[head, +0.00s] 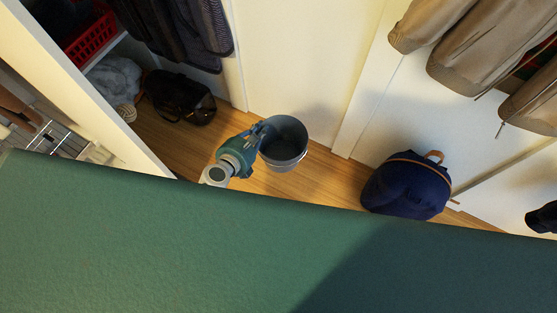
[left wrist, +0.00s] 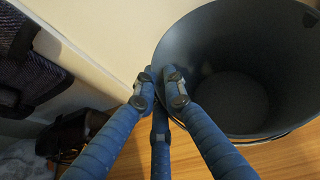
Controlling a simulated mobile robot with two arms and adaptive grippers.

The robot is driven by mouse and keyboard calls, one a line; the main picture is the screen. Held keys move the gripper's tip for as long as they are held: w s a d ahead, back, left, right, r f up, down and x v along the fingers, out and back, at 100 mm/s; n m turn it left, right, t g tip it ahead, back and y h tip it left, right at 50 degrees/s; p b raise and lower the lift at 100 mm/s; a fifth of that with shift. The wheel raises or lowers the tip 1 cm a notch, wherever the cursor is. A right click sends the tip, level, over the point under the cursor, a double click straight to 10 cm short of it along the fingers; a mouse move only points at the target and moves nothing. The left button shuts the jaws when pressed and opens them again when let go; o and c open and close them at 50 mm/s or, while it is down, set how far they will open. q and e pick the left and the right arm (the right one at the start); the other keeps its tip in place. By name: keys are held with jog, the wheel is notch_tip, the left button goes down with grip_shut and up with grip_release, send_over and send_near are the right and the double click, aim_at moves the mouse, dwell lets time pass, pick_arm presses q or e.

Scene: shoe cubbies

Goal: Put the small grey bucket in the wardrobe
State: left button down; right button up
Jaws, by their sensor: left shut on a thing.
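The small grey bucket (head: 284,143) is upright with its open top facing up, near the white wall in the head view. It looks empty. In the left wrist view the bucket (left wrist: 232,80) fills the upper right, its dark inside visible. My left gripper (head: 262,132) is at the left side of the bucket's rim. In the left wrist view the blue fingers of the left gripper (left wrist: 161,92) are closed together at the rim's near left edge, shut on it. Whether the bucket's base touches the floor is hard to tell. My right gripper is not in view.
A black bag (head: 178,98) lies on the wooden floor (head: 325,180) at left, below hanging dark clothes (head: 190,35). A red basket (head: 90,40) sits on a shelf at upper left. A navy backpack (head: 407,187) stands at right below beige jackets (head: 465,45). A green surface fills the foreground.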

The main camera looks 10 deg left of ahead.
pick_arm(q)
notch_tip(320, 180, down, 19)
jog(key=b, duration=1.6)
jog(key=shift+f, duration=0.2)
jog(key=shift+f+b, duration=0.15)
jog(key=shift+b, duration=0.25)
jog(key=c, duration=1.8)
grip_release()
